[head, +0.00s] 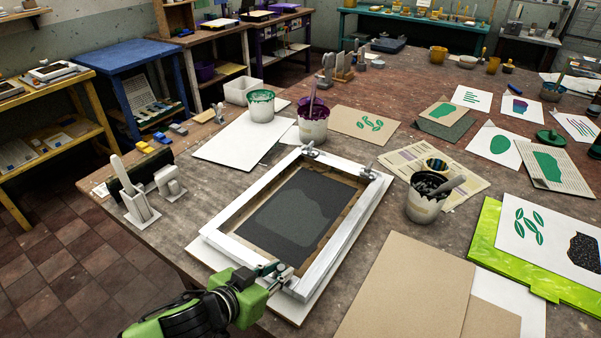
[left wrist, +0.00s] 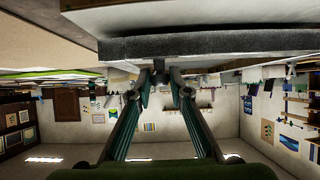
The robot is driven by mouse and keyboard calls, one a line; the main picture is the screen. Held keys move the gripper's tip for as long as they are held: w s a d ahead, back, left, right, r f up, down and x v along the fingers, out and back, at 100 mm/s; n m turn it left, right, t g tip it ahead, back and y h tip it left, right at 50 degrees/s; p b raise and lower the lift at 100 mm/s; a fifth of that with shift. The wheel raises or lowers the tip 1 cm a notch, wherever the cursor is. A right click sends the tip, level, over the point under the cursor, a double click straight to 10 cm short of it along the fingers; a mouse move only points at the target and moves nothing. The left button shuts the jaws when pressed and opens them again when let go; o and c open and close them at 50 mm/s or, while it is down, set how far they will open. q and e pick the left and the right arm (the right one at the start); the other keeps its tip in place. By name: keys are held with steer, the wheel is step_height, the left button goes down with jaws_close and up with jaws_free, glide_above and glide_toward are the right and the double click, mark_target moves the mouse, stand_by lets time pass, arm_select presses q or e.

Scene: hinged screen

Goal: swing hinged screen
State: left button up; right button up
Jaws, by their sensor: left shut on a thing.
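The hinged screen is a white rectangular frame (head: 336,258) with dark grey mesh (head: 292,215) that carries a lighter blob shape. It lies about flat over a pale baseboard (head: 204,254) on the table; I cannot tell if a small gap is under it. Two metal hinge clamps, left (head: 311,150) and right (head: 372,171), sit at its far edge. My left gripper (head: 277,270) is shut on the near edge of the screen frame. In the left wrist view the fingertips (left wrist: 160,88) are close together; their contact is hard to make out. My right gripper is not in view.
A grey-black ink pot (head: 424,205) stands right of the screen. Purple (head: 312,128) and green (head: 260,107) pots stand behind it. Brown card (head: 408,290) lies at the near right. A squeegee stand (head: 136,200) is at the left table edge. Prints cover the right side.

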arm_select(q)
steer(key=r+p, duration=0.1)
steer(key=r, duration=0.1)
steer(key=w+r+p, duration=0.1)
steer(key=r+p, duration=0.1)
steer(key=d+r+p, duration=0.1)
steer(key=r+p, duration=0.1)
steer(key=r, duration=0.1)
steer(key=shift+w, duration=0.2)
steer(key=shift+w+d+r+p, duration=0.1)
steer(key=shift+r+p, duration=0.55)
steer(key=shift+p, duration=0.25)
jaws_close()
steer(key=r+p, duration=0.1)
steer(key=p, duration=0.1)
steer(key=r+p, duration=0.1)
steer(key=r, duration=0.1)
steer(key=w+r+p, duration=0.1)
steer(key=r+p, duration=0.1)
steer(key=shift+d+r+p, duration=0.15)
steer(key=shift+d+p, duration=0.2)
steer(key=shift+d, duration=0.05)
steer(key=w+d+r, duration=0.1)
steer(key=w+r, duration=0.1)
steer(key=r, duration=0.4)
steer(key=w+d+r+p, duration=0.1)
steer(key=w+d+r, duration=0.1)
steer(key=r, duration=0.5)
steer(key=shift+r, duration=0.25)
